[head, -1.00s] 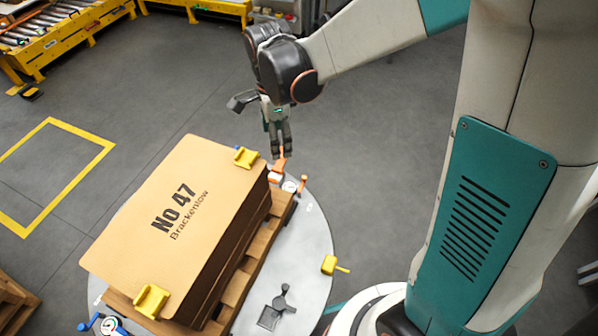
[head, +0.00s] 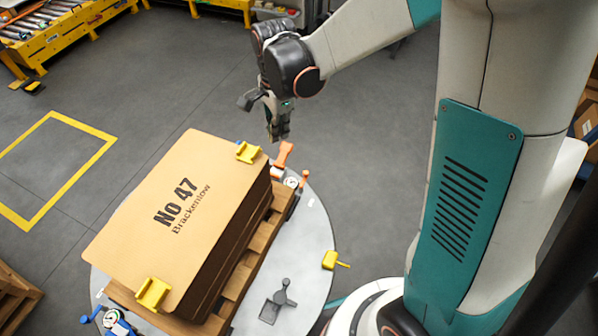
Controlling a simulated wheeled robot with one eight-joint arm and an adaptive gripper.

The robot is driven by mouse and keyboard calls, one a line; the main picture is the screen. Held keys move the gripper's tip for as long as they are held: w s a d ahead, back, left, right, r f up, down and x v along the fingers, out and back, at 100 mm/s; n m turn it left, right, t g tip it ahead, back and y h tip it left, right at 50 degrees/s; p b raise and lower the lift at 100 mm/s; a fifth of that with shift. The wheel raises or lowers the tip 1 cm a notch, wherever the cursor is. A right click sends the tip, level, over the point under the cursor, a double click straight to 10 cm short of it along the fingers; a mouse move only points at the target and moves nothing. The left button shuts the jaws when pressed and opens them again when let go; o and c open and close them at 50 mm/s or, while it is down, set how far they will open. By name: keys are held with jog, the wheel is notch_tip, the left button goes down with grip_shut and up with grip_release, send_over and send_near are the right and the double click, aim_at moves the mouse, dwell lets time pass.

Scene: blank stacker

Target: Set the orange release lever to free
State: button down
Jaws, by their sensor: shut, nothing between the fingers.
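The orange release lever (head: 284,153) stands at the far edge of the round grey table, beside the far right corner of the cardboard stack. Its handle leans up and a little to the right. My gripper (head: 278,138) is shut and empty, pointing down. In the picture it is just above and to the left of the lever's top, with a small gap showing. How far apart they are in depth I cannot tell. The lever's base is partly hidden by the stack (head: 170,215).
The stack lies on a wooden pallet (head: 238,268) on the round table (head: 318,235), with yellow clamps (head: 249,152) (head: 153,293) at two corners. A white gauge (head: 291,182), a yellow-handled part (head: 331,260), a grey lever (head: 284,292) and a blue lever (head: 92,314) surround it.

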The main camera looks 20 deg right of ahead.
jog(key=w+d+f+n+y, duration=0.1)
jog(key=w+f+n, duration=0.45)
jog(key=n, duration=0.25)
jog(key=n+y, duration=0.3)
jog(key=n, duration=2.1)
send_over(304, 179)
jog(key=w+a, duration=0.1)
jog(key=a, duration=0.2)
notch_tip(304, 179, down, 22)
jog(key=shift+p, duration=0.45)
jog(key=shift+w+f, duration=0.1)
jog(key=shift+f, duration=0.1)
jog(key=b+x, duration=0.4)
jog(key=x, duration=0.6)
jog(key=shift+w+d+f, duration=0.1)
jog(key=shift+w+f, duration=0.05)
jog(key=shift+f, duration=0.1)
jog(key=d, duration=0.1)
jog(key=d+b, duration=0.1)
jog(key=d, duration=0.1)
jog(key=shift+d+r, duration=0.1)
jog(key=shift+r, duration=0.1)
jog(key=shift+s+d+r, duration=0.15)
jog(key=shift+s+d, duration=0.05)
jog(key=shift+d, duration=0.25)
